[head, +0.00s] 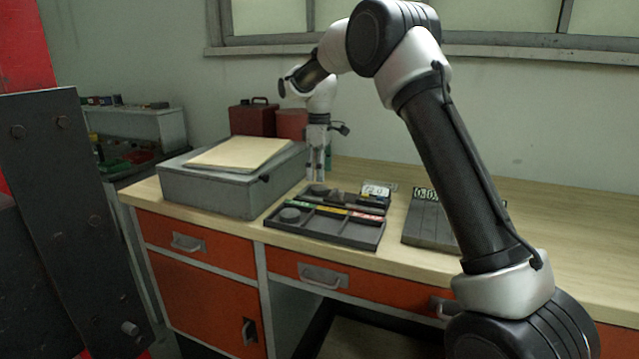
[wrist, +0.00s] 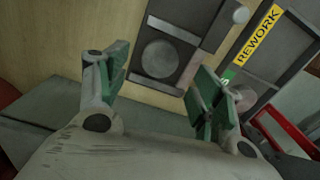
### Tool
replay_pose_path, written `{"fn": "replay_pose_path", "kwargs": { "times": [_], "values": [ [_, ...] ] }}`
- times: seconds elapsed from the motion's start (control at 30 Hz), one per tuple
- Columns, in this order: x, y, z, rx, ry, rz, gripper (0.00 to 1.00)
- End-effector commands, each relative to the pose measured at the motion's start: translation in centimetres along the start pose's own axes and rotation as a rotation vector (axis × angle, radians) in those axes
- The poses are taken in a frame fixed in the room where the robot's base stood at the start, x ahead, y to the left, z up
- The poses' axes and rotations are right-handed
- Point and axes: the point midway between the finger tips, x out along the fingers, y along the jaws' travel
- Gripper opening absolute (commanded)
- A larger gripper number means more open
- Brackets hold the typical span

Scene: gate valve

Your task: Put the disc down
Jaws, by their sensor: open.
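My gripper (head: 316,178) is open above the bench, at the back left of the compartment tray (head: 352,238). In the wrist view its two green-padded fingers (wrist: 160,68) stand wide apart with nothing held between them. A dark grey round disc (wrist: 160,60) lies on a square dark block beyond the fingertips, in line with the gap. Another grey disc (head: 290,214) lies in the tray's front left compartment, by the green label. It also shows in the wrist view (wrist: 241,97), partly hidden by the right finger.
A grey box (head: 208,191) with a pale board on top stands close left of my gripper. Red containers (head: 253,119) stand behind it. A dark ribbed block with a number display (head: 428,222) is right of the tray. The bench's right side (head: 570,240) is clear.

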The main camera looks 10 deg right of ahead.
Motion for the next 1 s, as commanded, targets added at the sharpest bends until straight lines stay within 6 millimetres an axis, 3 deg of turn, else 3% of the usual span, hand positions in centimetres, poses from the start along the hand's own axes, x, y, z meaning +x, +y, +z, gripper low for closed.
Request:
{"fn": "replay_pose_path", "kwargs": {
  "times": [0.1,0.3,0.57,0.67,0.77,0.9,1.0],
  "values": [
    [-2.8,0.1,-0.1,0.0,0.003,0.003,0.67],
    [-6.1,0.0,0.0,0.0,0.001,0.001,0.67],
    [-7.3,0.0,0.1,0.001,0.0,0.0,0.67],
    [-8.2,-0.5,1.0,0.023,0.006,0.007,0.67],
    [-10.5,-1.8,3.6,0.094,0.027,0.027,0.67],
    [-14.4,-5.9,10.1,0.262,0.074,0.067,0.67],
    [-16.1,-9.8,15.2,0.397,0.114,0.096,0.67]
  ]
}}
